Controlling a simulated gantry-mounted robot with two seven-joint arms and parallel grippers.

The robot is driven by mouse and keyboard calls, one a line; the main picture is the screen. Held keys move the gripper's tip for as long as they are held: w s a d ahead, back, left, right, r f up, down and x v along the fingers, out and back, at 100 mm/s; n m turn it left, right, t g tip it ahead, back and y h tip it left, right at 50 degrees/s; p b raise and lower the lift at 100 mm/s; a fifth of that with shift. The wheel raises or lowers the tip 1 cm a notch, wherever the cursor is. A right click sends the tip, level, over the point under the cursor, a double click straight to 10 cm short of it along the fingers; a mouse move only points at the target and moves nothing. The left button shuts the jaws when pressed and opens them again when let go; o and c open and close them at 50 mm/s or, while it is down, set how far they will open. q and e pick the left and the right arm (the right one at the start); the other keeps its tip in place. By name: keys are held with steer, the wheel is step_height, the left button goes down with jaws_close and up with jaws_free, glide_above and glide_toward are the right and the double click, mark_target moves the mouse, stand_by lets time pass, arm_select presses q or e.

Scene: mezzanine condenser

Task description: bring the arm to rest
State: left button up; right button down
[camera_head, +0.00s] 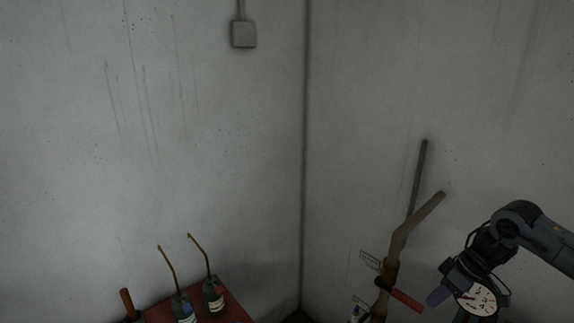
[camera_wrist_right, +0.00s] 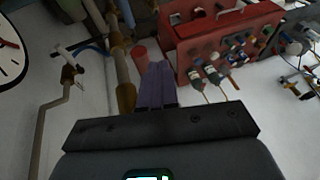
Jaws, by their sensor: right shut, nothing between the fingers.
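My right arm (camera_head: 540,236) comes in from the right edge in the head view. Its gripper (camera_head: 437,297) has purple fingers, which are shut and empty. In the right wrist view the shut fingers (camera_wrist_right: 157,72) point up the picture, close beside a red lever handle (camera_wrist_right: 139,58). In the head view the red handle (camera_head: 406,299) is just left of the fingertips, with a small gap in the picture. I cannot tell the gap in depth. My left arm and gripper are not in view.
A pipe (camera_head: 397,247) with the lever stands by the right wall. Two spouted oil cans (camera_head: 185,309) (camera_head: 213,297) stand on a red top (camera_head: 238,313) at lower left. The space before the upper walls looks clear.

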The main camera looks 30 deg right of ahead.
steer(key=s+a+f+y+p, duration=0.2)
steer(key=s+a+f+y, duration=0.15)
steer(key=a+f, duration=0.95)
steer(key=s+a+f+y+p, duration=0.15)
steer(key=s+a+f, duration=0.25)
steer(key=a+f, duration=0.9)
steer(key=a+r+m+t+h+p, duration=0.1)
steer(key=a+r+t, duration=0.15)
steer(key=a, duration=0.55)
steer(key=a+r+t+h, duration=0.15)
steer(key=a+r, duration=0.25)
steer(key=a, duration=0.5)
steer(key=s+d+r+g+h, duration=0.3)
steer(key=s+d+r+h, duration=0.2)
steer(key=s+d+h, duration=0.1)
steer(key=shift+s+d+n+g+p, duration=0.25)
steer(key=shift+s+n+g+p, duration=0.05)
steer(key=shift+n+g+p, duration=0.1)
